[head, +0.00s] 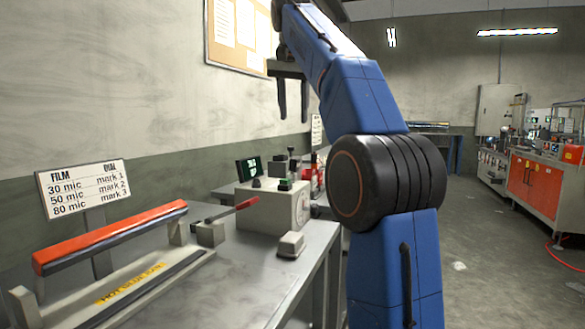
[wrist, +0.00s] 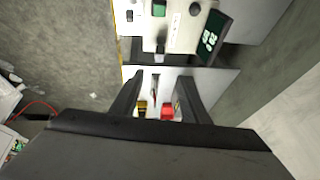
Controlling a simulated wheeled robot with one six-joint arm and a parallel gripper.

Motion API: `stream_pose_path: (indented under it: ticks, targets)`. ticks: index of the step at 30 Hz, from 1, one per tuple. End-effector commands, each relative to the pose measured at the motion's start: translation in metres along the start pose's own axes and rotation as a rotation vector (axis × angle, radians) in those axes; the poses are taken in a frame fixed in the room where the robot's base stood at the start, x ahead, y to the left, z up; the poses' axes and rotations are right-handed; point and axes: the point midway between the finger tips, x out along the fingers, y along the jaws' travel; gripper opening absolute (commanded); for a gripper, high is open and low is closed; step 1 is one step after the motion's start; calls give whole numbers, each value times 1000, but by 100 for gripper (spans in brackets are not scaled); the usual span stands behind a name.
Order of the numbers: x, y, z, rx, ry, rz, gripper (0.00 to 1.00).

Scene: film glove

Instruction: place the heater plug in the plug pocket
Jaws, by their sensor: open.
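My gripper (head: 292,108) is open and empty, fingers pointing down, high above the bench in the head view. In the wrist view its two dark fingers (wrist: 160,95) stand apart. Between and below them a small red part (wrist: 167,112) and a small yellow-black part (wrist: 142,107) show, too small to name. A pale, rounded block (head: 291,245) lies on the bench near its front edge. A grey block (head: 210,234) sits beside the heat sealer. I cannot tell for certain which thing is the heater plug or which is the plug pocket.
The sealer with a red bar (head: 112,236) and a film sign (head: 85,187) stand at left. A pale control box (head: 272,207) stands behind the pale block; a green display (head: 248,168) stands beyond. Bare bench top (head: 243,268) lies in front.

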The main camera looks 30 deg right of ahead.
Motion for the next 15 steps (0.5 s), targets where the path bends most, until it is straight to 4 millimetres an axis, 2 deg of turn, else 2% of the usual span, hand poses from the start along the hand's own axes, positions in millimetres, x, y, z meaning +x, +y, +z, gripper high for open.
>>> stream_pose_path:
  ticks: [15]
  targets:
    - [84,0,1,-2,-2,1,42]
